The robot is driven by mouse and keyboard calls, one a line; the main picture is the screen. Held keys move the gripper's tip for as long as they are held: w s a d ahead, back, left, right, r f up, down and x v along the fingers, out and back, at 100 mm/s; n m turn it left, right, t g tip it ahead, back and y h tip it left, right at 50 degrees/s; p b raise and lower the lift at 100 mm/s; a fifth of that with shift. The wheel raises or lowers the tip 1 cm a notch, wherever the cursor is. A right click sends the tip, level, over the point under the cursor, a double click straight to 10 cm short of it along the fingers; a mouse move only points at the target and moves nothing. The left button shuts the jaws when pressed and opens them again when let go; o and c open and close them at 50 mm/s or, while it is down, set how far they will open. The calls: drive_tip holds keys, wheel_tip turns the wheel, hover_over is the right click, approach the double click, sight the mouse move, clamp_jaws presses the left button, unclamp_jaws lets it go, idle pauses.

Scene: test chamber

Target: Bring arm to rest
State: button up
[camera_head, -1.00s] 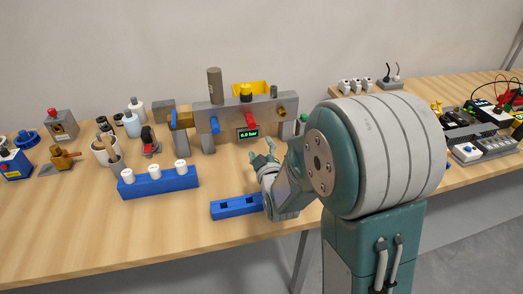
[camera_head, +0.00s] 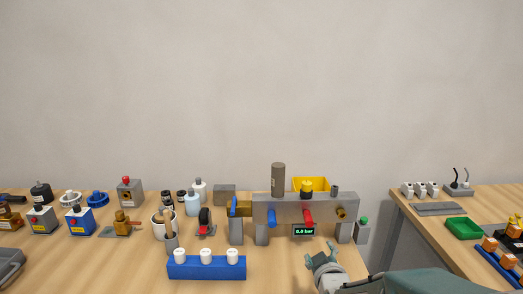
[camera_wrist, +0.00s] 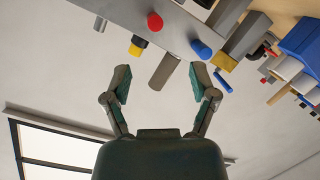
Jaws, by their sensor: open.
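My arm and gripper (camera_head: 322,258) show at the lower right of the head view, in front of the grey valve manifold (camera_head: 290,203). In the wrist view my gripper (camera_wrist: 161,80) has its two fingers spread wide with nothing between them. The manifold's red handle (camera_wrist: 155,22) and blue handle (camera_wrist: 201,49) lie beyond the fingertips in the wrist view, apart from them. In the head view the gripper's tips are partly cut into a small outline and their exact gap is hard to see there.
A blue rack (camera_head: 207,268) with white-topped items stands left of my gripper. Several fittings and bottles crowd the bench's left. A second table (camera_head: 432,229) holds a green tray (camera_head: 463,228) at right, with a gap between tables. The space above the benches is clear.

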drive_tip(key=s+r+m+g, duration=0.2)
drive_tip(key=s+m+g, duration=0.1)
drive_tip(key=s, duration=1)
drive_tip(key=s+r+m+g, duration=0.3)
drive_tip(key=s+g, duration=0.3)
drive_tip(key=s, duration=0.6)
drive_tip(key=shift+s+m+g, duration=0.3)
drive_tip(key=shift+s, duration=0.1)
drive_tip(key=shift+d, duration=0.1)
